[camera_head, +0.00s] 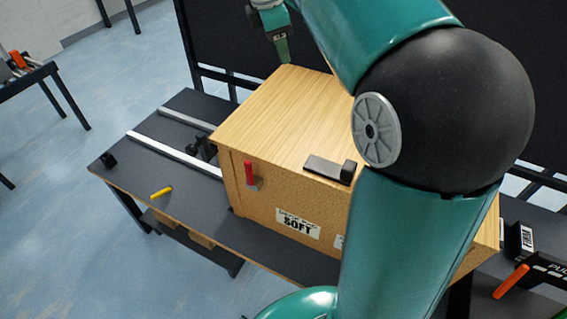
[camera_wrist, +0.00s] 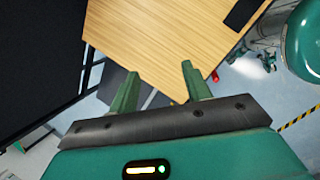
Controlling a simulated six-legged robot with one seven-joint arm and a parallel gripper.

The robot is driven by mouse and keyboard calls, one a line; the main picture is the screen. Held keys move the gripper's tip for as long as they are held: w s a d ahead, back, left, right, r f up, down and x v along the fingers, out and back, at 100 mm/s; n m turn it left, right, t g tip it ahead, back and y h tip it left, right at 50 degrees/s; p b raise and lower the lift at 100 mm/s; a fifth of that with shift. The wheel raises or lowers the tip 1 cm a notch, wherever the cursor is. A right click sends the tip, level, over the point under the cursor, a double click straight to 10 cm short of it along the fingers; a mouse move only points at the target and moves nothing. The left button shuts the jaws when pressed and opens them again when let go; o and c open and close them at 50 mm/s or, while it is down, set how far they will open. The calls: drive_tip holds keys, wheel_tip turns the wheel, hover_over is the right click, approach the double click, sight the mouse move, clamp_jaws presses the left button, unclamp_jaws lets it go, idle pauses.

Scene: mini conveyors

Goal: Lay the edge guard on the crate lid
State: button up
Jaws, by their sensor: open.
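The crate (camera_head: 262,205) is a wooden box with a pale wood-grain lid (camera_head: 280,110). A dark patch at the top of the wrist view (camera_wrist: 243,14) appears to be the same piece. My gripper (camera_wrist: 160,69) is open with nothing between its green fingers. In the head view it (camera_head: 282,50) shows near the lid's back edge, well apart from the dark piece. My arm hides the lid's right part.
A red-handled latch (camera_head: 249,174) is on the crate's front. The grey bench (camera_head: 115,162) carries pale rails (camera_head: 172,155) and a yellow object (camera_head: 161,193) to the left. An orange-handled tool (camera_head: 511,282) lies at right. A dark panel (camera_head: 230,35) stands behind.

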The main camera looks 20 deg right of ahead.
drive_tip(key=s+a+f+m+t+y, duration=0.1)
drive_tip(key=s+a+f+m, duration=0.2)
drive_tip(key=s, duration=0.5)
drive_tip(key=s+a+f+m+t+y, duration=0.1)
drive_tip(key=s+a+f+m, duration=0.2)
drive_tip(key=s+f+m, duration=0.2)
drive_tip(key=s+a+f+m+t+y, duration=0.1)
drive_tip(key=s+a+f+m, duration=0.3)
drive_tip(key=s+m, duration=0.4)
drive_tip(key=s+f, duration=0.1)
drive_tip(key=s, duration=0.2)
drive_tip(key=shift+s, duration=0.25)
